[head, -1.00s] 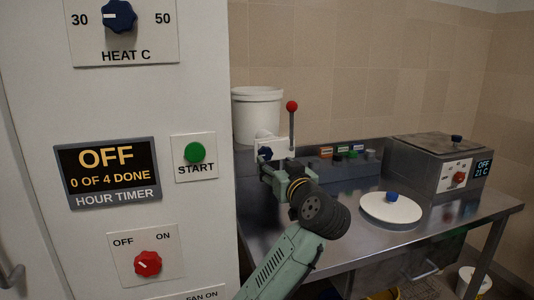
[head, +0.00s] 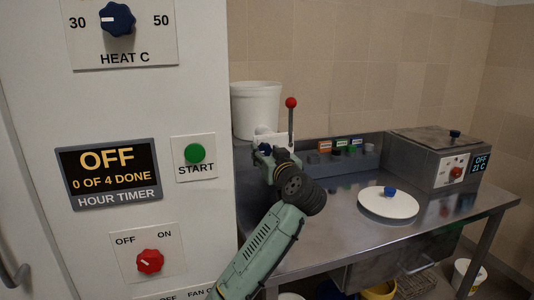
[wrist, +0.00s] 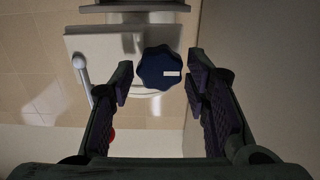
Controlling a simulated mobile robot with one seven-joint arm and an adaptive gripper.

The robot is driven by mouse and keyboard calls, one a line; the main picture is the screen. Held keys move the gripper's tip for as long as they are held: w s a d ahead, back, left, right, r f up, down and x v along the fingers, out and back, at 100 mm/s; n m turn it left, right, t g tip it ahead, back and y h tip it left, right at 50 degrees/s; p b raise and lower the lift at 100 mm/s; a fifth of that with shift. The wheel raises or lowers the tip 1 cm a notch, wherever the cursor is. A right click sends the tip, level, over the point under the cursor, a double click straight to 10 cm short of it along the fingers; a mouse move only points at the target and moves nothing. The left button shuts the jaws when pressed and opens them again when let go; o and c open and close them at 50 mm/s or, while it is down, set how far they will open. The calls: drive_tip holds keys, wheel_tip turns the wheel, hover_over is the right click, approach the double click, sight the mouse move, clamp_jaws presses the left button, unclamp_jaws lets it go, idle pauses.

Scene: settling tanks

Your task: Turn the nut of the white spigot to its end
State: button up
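The dark blue lobed nut (wrist: 158,68) with a small white mark is in the wrist view, in front of a white plate (wrist: 95,45). It also shows in the head view (head: 264,149), partly hidden by my gripper. The white spigot (head: 266,137) sits low in front of a white bucket (head: 256,108). My gripper (wrist: 158,88) is open, with one dark padded finger on each side of the nut. Gaps show between the fingers and the nut, and nothing is held. In the head view my gripper (head: 266,157) is at the nut.
A lever with a red ball (head: 291,102) stands upright just right of the spigot. The white cabinet (head: 100,110) with its knobs is close on the left. A white lid (head: 388,208) and a metal bath (head: 440,155) are on the steel table (head: 330,225).

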drive_tip(key=c, duration=0.8)
drive_tip(key=shift+f, duration=0.1)
drive_tip(key=m+b, duration=0.1)
drive_tip(key=m, duration=0.2)
drive_tip(key=shift+d, duration=0.1)
drive_tip(key=m+p, duration=0.1)
drive_tip(key=m, duration=0.4)
drive_tip(key=m+p, duration=0.1)
drive_tip(key=m, duration=0.4)
drive_tip(key=m+p, duration=0.2)
drive_tip(key=m, duration=0.2)
drive_tip(key=shift+m, duration=0.4)
